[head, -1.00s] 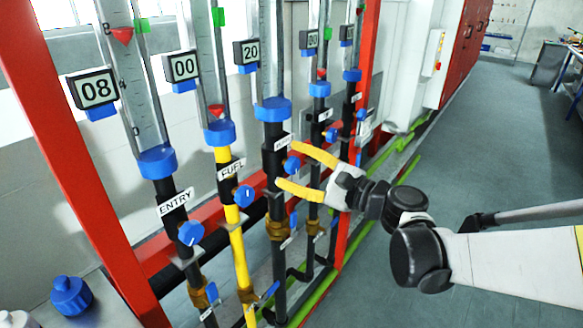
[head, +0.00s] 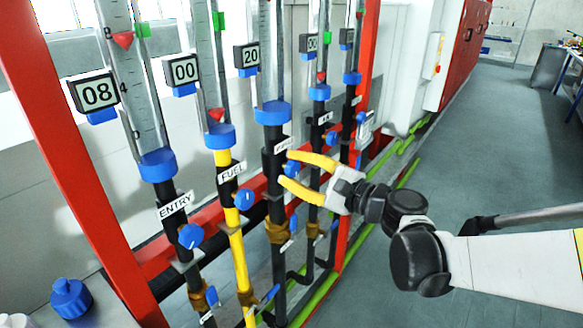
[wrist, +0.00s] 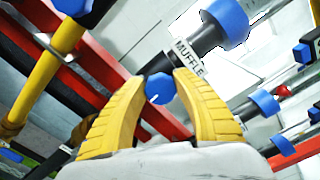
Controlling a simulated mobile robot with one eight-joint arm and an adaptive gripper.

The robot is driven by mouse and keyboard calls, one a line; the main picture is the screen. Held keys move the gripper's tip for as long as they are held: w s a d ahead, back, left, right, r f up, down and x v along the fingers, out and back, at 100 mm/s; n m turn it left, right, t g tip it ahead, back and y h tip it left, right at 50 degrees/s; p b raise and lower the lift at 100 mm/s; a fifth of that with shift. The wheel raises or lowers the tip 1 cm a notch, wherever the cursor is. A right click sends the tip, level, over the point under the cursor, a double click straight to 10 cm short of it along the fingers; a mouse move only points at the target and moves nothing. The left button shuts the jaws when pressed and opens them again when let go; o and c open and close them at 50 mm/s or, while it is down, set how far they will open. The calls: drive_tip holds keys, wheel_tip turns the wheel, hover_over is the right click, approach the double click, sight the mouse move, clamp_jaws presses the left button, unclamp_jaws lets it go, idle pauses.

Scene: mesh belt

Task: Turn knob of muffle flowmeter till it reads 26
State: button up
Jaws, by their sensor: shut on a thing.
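The muffle flowmeter is the middle black tube (head: 270,60), and its display (head: 247,54) reads 20. Its blue knob (wrist: 160,88) sits between my fingertips in the wrist view, just below the MUFFLE label (wrist: 188,57). My gripper (head: 285,168) is shut on this knob, with one yellow finger on each side; it also shows in the wrist view (wrist: 158,85). In the head view the fingers partly hide the knob and the label.
The entry flowmeter display (head: 94,92) reads 08 and the fuel display (head: 181,69) reads 00. The fuel knob (head: 244,199) and entry knob (head: 190,236) are to the left. A red frame post (head: 65,130) stands at the left. Open floor (head: 480,160) lies to the right.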

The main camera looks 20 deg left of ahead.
drive_tip(key=shift+o, duration=0.2)
drive_tip(key=n, duration=0.5)
drive_tip(key=shift+f+n+p, duration=0.1)
drive_tip(key=shift+n+p, duration=0.2)
drive_tip(key=shift+n, duration=1.9)
drive_tip(key=o, duration=1.2)
drive_tip(key=shift+c, duration=0.2)
drive_tip(key=v, duration=1.2)
drive_tip(key=shift+f, duration=0.1)
